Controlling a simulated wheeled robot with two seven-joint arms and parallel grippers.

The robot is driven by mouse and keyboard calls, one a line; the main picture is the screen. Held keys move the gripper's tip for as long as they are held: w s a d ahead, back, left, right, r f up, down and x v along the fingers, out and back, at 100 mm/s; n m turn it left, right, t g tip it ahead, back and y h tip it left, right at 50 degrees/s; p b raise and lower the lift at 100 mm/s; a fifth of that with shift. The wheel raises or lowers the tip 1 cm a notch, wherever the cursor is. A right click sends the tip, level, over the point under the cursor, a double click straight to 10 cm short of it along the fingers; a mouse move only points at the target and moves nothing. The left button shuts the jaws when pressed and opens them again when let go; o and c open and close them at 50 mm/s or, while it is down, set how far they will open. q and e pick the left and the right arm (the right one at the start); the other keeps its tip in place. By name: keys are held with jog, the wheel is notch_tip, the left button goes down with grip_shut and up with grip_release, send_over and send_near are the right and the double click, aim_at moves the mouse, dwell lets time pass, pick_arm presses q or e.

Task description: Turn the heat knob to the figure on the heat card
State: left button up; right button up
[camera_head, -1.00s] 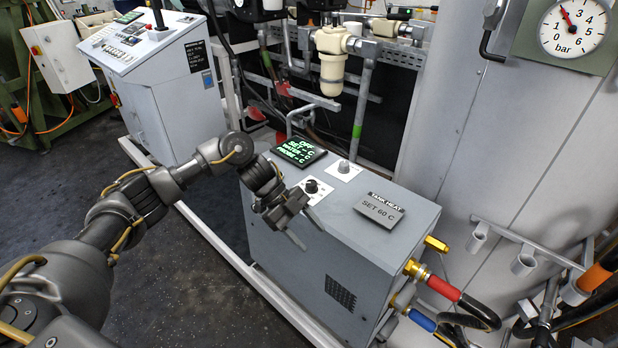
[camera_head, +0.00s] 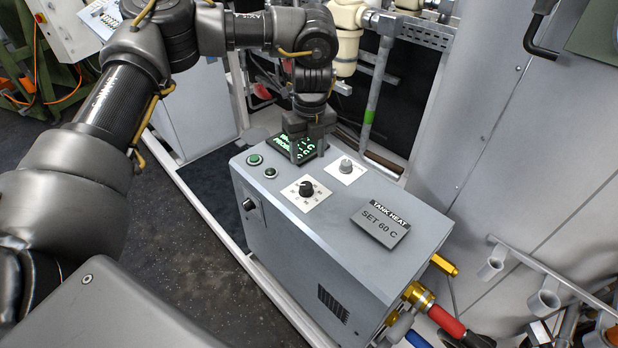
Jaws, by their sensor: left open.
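The heat card (camera_head: 380,225) lies on the right of the grey heater box's top and reads "TANK HEAT, SET 60 C". A black knob (camera_head: 306,189) stands on a white numbered dial plate on the box top. The figure its pointer faces is too small to read. My left gripper (camera_head: 304,150) points down over the display (camera_head: 280,141) behind the black knob, and is open and empty. It hides part of the display's green text. My right gripper is not in view.
A grey knob (camera_head: 346,166) on a white plate stands behind the black one. Two green buttons (camera_head: 254,160) are at the box's left corner, and another black knob (camera_head: 249,204) is on its side. Hoses and brass fittings (camera_head: 418,296) stick out at right.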

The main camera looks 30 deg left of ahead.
aim_at(306, 184)
pick_arm(q)
jog(key=f, duration=0.3)
jog(key=f+p, duration=0.1)
jog(key=f, duration=0.5)
jog(key=shift+s+a+f+p, duration=0.15)
jog(key=shift+s+a+p, duration=0.1)
jog(key=shift+p, duration=0.05)
jog(key=shift+f, duration=0.5)
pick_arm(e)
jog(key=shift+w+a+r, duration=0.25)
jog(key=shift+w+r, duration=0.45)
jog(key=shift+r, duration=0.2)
pick_arm(q)
jog(key=c, duration=1)
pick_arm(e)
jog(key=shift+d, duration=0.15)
